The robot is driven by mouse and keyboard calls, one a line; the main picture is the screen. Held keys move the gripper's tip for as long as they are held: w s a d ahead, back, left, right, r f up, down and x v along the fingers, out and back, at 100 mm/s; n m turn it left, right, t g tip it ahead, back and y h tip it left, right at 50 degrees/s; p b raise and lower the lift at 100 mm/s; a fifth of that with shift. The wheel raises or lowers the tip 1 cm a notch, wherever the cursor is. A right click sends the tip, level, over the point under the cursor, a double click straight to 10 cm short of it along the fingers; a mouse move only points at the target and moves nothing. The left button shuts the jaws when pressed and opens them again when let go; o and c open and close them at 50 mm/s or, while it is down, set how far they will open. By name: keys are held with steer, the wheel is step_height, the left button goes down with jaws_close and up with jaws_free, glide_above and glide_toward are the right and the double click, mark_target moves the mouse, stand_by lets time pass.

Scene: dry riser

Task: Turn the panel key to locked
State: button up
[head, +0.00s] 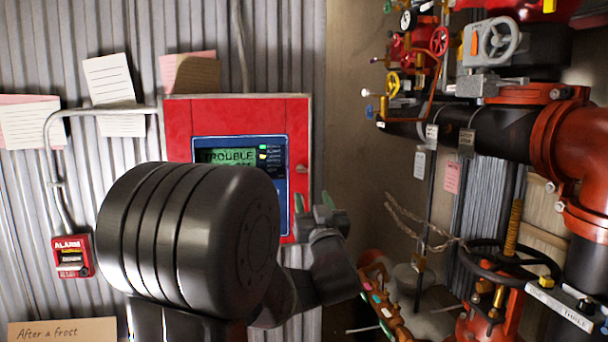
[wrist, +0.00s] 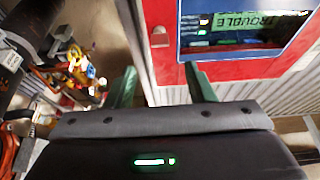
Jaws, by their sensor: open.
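The red alarm panel (head: 235,115) is on the corrugated wall, with a blue-framed screen (head: 225,156) reading TROUBLE. A small metallic piece, perhaps the key or a latch (head: 301,168), sits on its red front right of the screen. It shows in the wrist view as a pale blurred shape (wrist: 158,38); I cannot tell which way it is turned. My gripper (head: 316,203) is open and empty, its green fingers near the panel's lower right edge. In the wrist view my gripper (wrist: 156,88) has its fingers apart, with the metallic piece beyond the gap. My arm hides the panel's lower left.
Black and red pipes (head: 490,130) with valves and handwheels fill the right side. A red alarm pull box (head: 73,256) is on the wall at left. Paper notes (head: 113,95) hang above. A strip of bare brown wall (head: 352,110) lies between panel and pipes.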

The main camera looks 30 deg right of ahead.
mark_target(300, 171)
steer(key=p+x, duration=0.1)
steer(key=x, duration=0.9)
steer(key=shift+w+d, duration=0.1)
steer(key=shift+w, duration=0.1)
steer(key=c, duration=1)
